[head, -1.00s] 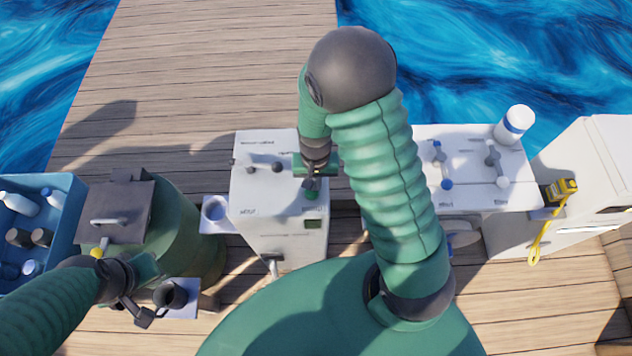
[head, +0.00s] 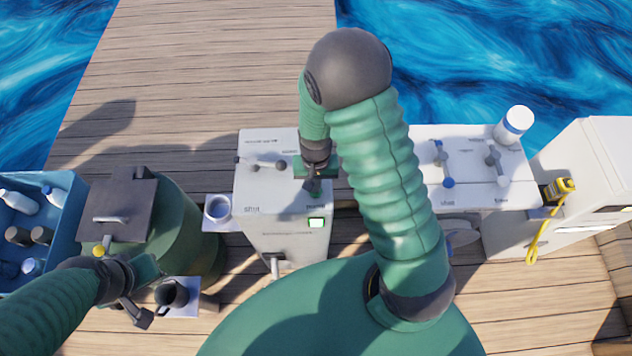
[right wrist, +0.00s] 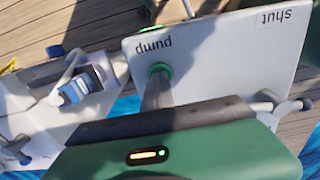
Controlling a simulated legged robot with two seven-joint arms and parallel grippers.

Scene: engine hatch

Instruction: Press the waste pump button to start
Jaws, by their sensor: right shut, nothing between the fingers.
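The white pump cabinet (head: 258,192) stands in the middle of the head view. My right gripper (head: 312,187) is over the right side of its top, with its fingers shut and empty, pointing down. In the right wrist view, the green round button (right wrist: 160,69) lies beside the word "pump", and the shut fingers (right wrist: 158,92) reach to it and appear to touch it. In the head view the gripper hides the button.
A lever (head: 262,164) sits on the cabinet top. A green drum with a dark lid (head: 117,207) and a blue crate (head: 62,222) stand left. A white valve panel (head: 468,170) stands right, with a yellow device (head: 560,188) farther right. Wooden deck (head: 215,60) is free behind.

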